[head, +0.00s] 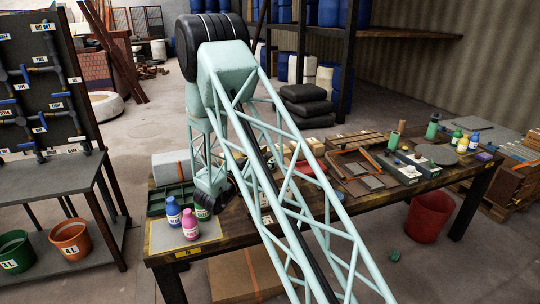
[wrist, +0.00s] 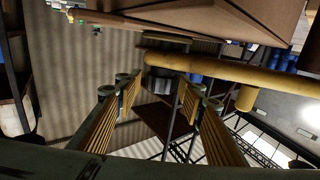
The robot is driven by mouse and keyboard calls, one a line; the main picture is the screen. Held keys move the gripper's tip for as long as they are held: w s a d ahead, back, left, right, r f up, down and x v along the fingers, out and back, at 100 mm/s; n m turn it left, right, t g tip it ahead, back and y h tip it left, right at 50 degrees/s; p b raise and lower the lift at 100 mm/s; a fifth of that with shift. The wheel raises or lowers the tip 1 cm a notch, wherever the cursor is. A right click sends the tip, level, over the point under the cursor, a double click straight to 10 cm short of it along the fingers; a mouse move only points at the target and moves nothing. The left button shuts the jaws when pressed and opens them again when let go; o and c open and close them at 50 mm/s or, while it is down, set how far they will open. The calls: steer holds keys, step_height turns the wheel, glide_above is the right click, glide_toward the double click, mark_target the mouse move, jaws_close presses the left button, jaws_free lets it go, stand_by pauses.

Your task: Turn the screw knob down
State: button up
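I cannot make out a screw knob for certain in either view. In the wrist view my gripper (wrist: 157,92) is open, its two ribbed yellow finger pads wide apart with nothing held between them. A thick yellow bar (wrist: 215,69) with a rounded left end crosses beyond the fingertips, and a short yellow stub (wrist: 245,98) sticks out from it. The bar's left end lies in line with the gap, apart from the pads as far as I can tell. In the head view my arm comes down at the workbench's left part, and the gripper is mostly hidden.
A large brown block (wrist: 215,22) fills the top of the wrist view, close to the bar. The workbench (head: 215,247) carries blue and pink bottles (head: 190,222), a green tray (head: 170,196) and trays of parts. A valve rack (head: 45,90) stands left, a red bucket (head: 428,218) right.

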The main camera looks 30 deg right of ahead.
steer(key=shift+a, duration=0.1)
steer(key=shift+v, duration=5.9)
steer(key=shift+s, duration=0.1)
steer(key=shift+r, duration=0.1)
